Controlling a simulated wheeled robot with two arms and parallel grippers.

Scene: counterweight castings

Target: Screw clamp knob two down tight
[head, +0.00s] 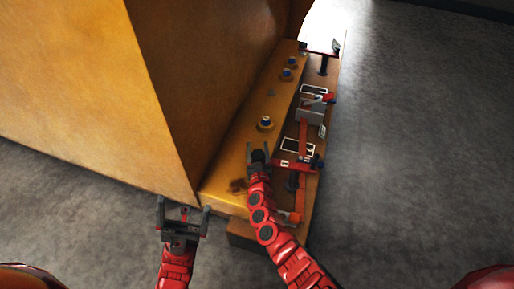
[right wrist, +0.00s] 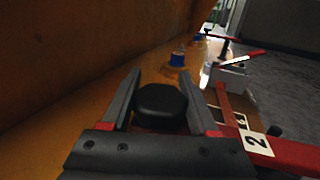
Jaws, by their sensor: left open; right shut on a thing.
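Clamp knob two, a black rounded knob (right wrist: 160,101), sits between the fingers of my right gripper (right wrist: 158,103) in the right wrist view. The fingers are shut on its sides. A red clamp bar with a white "2" label (right wrist: 257,141) lies just right of it. In the head view my right gripper (head: 258,153) is over the near end of the orange ledge, and the knob is mostly hidden there. The red clamp bar (head: 290,165) shows to its right. I cannot tell how far down the knob sits. My left gripper (head: 183,210) is open and empty, left of the ledge.
Blue-topped studs (head: 265,123) stand along the orange ledge (head: 233,150). A grey box (head: 310,113) with a red handle and a far clamp (head: 322,58) are on the brown board. A tall orange casting (head: 200,80) walls off the left. The floor right is clear.

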